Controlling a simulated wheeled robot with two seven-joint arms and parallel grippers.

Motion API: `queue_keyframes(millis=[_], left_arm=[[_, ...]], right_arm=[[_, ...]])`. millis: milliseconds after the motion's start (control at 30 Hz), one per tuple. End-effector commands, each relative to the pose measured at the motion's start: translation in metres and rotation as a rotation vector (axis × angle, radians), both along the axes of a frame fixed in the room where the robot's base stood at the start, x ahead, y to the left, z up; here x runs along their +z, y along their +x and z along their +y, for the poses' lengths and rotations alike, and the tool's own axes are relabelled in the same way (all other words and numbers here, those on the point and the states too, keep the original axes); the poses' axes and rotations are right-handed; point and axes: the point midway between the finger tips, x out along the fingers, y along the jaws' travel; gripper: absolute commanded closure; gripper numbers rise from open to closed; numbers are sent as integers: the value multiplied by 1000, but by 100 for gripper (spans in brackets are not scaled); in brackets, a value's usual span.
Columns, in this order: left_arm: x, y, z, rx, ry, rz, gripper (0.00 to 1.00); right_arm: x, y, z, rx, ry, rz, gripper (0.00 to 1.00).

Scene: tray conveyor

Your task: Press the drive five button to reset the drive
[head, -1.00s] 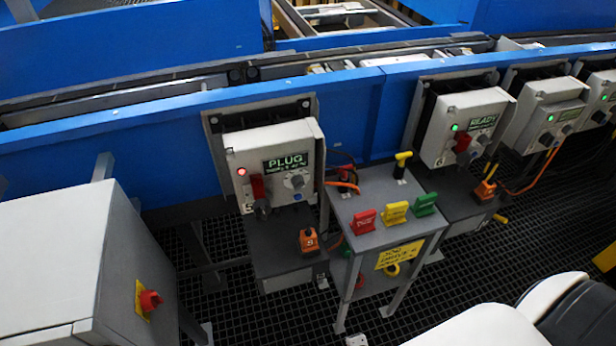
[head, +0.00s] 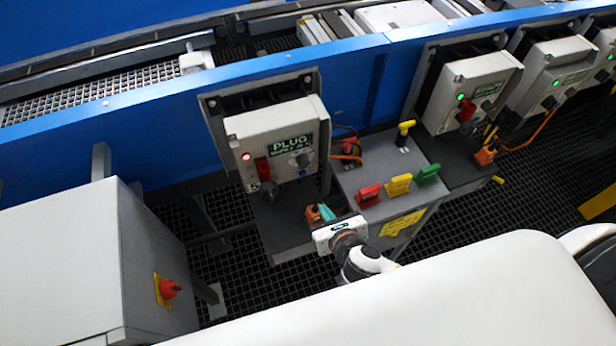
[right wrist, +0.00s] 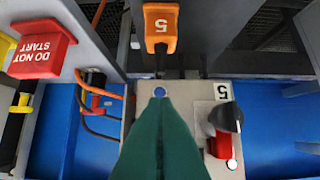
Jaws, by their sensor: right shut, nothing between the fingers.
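The drive five box (head: 262,133) hangs on the blue conveyor side, with a lit red lamp (head: 246,157) and a display reading PLUG (head: 290,146). In the right wrist view its face is upside down, with a label 5 (right wrist: 223,92), a red lever (right wrist: 217,146) and a small blue button (right wrist: 160,92). My right gripper (head: 325,212) is shut and empty, in front of and below the box. Its green fingers (right wrist: 160,108) point at the blue button in the wrist view; I cannot tell the remaining gap. My left gripper is not in view.
An orange connector marked 5 (right wrist: 160,26) sits close by the fingers. A grey stand (head: 375,160) to the right carries red (head: 369,195), yellow (head: 399,184) and green (head: 428,174) tags. A grey cabinet with a red knob (head: 169,288) stands left.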

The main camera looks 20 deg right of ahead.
Motion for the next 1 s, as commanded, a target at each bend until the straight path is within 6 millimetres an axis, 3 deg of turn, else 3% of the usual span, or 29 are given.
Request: queue_keyframes(millis=[267,667,800,1000], left_arm=[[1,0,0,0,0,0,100],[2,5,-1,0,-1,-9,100],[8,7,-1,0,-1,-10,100],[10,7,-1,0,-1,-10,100]], right_arm=[[-8,15,0,-3,1,-1,100],[-49,87,3,-5,4,0,100],[-48,109,4,-2,4,0,100],[-50,125,4,-3,3,1,100]])
